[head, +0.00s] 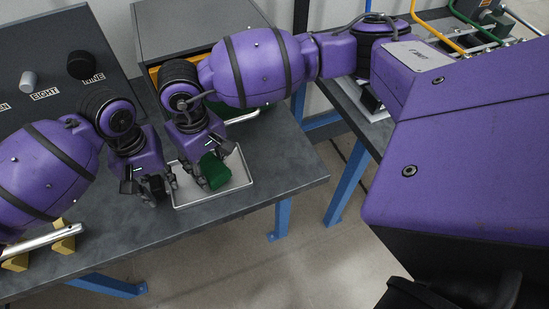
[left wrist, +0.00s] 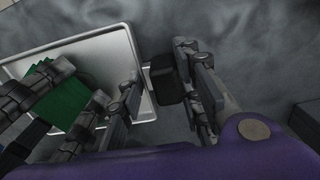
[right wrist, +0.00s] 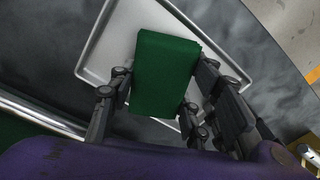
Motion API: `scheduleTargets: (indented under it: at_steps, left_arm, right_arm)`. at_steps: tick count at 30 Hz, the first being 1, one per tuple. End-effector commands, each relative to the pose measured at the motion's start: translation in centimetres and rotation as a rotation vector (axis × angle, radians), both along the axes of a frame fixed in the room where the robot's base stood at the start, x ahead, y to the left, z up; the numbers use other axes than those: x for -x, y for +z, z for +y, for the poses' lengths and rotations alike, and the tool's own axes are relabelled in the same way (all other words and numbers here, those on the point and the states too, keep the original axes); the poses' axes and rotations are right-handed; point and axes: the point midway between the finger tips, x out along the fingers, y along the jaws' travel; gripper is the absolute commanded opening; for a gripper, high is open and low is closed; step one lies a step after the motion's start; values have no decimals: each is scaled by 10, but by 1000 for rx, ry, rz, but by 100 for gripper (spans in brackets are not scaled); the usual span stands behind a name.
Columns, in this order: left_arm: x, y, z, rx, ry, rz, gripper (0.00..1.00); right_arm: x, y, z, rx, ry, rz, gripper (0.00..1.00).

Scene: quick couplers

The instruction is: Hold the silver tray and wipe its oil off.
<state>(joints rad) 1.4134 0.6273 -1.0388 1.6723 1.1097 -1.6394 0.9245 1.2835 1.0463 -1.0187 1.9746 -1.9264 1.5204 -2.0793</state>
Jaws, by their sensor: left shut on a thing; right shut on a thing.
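The silver tray (head: 240,178) lies on the dark table near its front edge. It also shows in the left wrist view (left wrist: 92,42) and the right wrist view (right wrist: 106,40). My left gripper (head: 162,190) is at the tray's left side, shut on its rim. My right gripper (head: 208,178) is over the tray, shut on a folded green cloth (head: 215,170). The cloth is between the fingers in the right wrist view (right wrist: 166,72), low over or touching the tray floor; I cannot tell which. I cannot make out any oil.
A dark panel (head: 45,75) with labelled knobs stands at the back left. A grey cabinet (head: 190,25) stands behind the tray. A silver bar (head: 40,240) rests on yellow blocks at the left. The table (head: 290,165) is bare right of the tray.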

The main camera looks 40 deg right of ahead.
Motion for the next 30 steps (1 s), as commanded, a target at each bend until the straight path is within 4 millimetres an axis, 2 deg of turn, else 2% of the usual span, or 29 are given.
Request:
scheduleTargets:
  at_steps: [30]
  left_arm:
    - [0,0,0,0,0,0,0]
  right_arm:
    - [1,-5,0,-2,0,0,17]
